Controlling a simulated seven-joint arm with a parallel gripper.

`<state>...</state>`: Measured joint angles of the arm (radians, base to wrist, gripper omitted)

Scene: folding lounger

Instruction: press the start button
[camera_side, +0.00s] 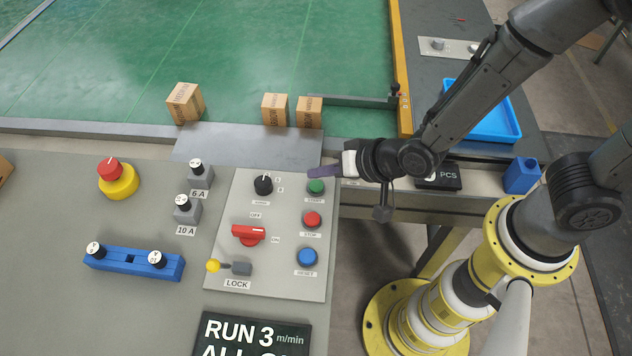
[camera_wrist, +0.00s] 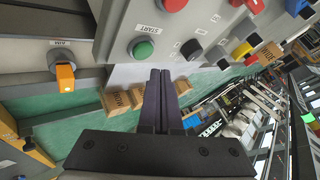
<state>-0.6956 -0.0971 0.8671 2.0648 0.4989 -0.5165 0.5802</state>
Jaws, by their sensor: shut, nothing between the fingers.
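The green start button (camera_side: 316,186) is at the upper right of the grey control panel (camera_side: 237,271), with a label reading START under it. In the wrist view the green button (camera_wrist: 142,49) shows just left of and beyond my fingertips. My gripper (camera_side: 312,172) is shut and empty, its purple fingers pointing left just above the button in the side view. In the wrist view the shut fingers (camera_wrist: 160,74) lie side by side. I cannot tell the exact gap between fingertips and button; I see no clear contact.
Below the start button are a red stop button (camera_side: 312,219) and a blue reset button (camera_side: 307,257). A black knob (camera_side: 263,184), a red switch (camera_side: 249,235) and a yellow-tipped lock lever (camera_side: 214,266) are to the left. Cardboard boxes (camera_side: 275,110) stand behind the panel.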

